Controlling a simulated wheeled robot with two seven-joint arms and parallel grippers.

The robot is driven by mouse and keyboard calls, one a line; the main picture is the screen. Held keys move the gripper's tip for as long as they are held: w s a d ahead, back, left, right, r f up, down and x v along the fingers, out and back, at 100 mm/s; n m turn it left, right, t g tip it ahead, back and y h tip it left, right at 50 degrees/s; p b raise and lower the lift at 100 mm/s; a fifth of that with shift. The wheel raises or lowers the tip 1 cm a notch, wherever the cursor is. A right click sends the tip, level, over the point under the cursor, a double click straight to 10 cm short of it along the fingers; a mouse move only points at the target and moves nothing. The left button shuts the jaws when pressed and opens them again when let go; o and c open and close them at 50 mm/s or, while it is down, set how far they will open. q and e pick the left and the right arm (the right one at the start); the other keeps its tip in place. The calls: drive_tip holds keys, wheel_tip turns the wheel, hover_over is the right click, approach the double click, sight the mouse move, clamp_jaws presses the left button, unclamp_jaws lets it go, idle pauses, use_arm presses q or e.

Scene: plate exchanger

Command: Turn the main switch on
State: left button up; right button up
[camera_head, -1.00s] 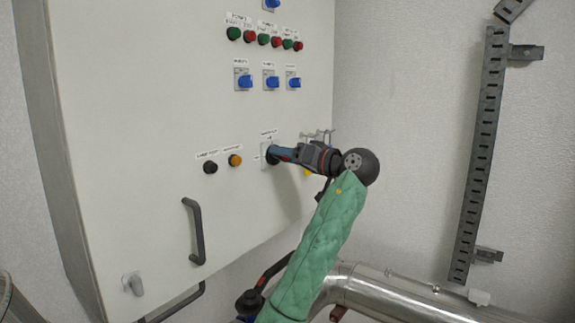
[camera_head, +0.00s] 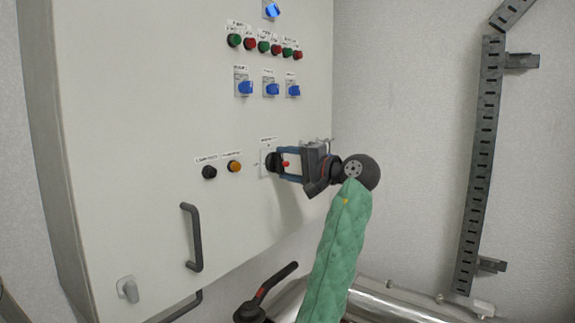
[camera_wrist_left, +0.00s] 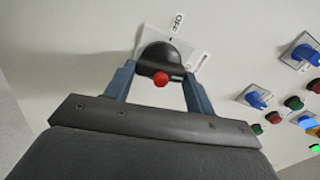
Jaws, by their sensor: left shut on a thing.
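The plate is partly hidden behind the knob and gripper. My right gripper is not in view.
The switch sits on a white cabinet door (camera_head: 130,110). A black button (camera_head: 209,172) and an orange one (camera_head: 234,166) are to its left; blue switches (camera_head: 245,88) and green and red buttons are above. A black door handle (camera_head: 194,237) sticks out below. Metal pipes run at the bottom right.

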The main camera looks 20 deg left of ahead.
use_arm(q)
drive_tip(key=shift+m, duration=0.9)
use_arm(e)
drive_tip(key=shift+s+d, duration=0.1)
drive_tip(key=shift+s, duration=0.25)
use_arm(q)
drive_tip(key=o, duration=1)
drive_tip(key=shift+w+d, duration=0.1)
drive_tip(key=shift+f, duration=0.1)
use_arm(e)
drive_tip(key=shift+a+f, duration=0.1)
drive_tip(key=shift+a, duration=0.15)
use_arm(q)
drive_tip(key=shift+b+v, duration=1.9)
drive_tip(key=shift+v, duration=2.05)
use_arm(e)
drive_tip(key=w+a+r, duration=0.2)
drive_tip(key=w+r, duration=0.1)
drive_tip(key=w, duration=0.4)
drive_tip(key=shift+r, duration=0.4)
